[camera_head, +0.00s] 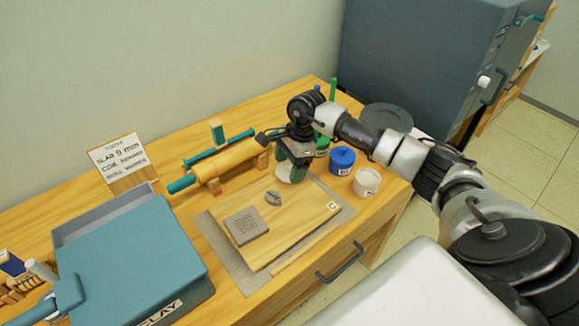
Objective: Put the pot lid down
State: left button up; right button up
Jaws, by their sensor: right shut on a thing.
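My right gripper (294,163) reaches in from the right and points down over the far right part of the wooden board (300,226). It is shut on a pale, whitish lid (291,174), partly hidden by the fingers. I cannot tell whether the lid touches the surface below. A white pot (367,182) stands to the right of the gripper; its top is pale and I cannot tell if it is open. A blue pot (342,160) with a knobbed lid stands just behind it. A green pot (322,150) is partly hidden by the gripper. My left gripper is not in view.
A grey clay slab (246,225) and a small grey lump (273,197) lie on the board. A rolling pin (226,164) rests on a stand behind. A blue-grey clay bin (130,260) fills the left front. A sign (118,156) stands behind it.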

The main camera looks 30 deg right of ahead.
jog(key=shift+f, duration=0.95)
jog(key=o, duration=0.4)
jog(key=shift+f, duration=0.15)
jog(key=o, duration=0.5)
jog(key=shift+c, duration=0.2)
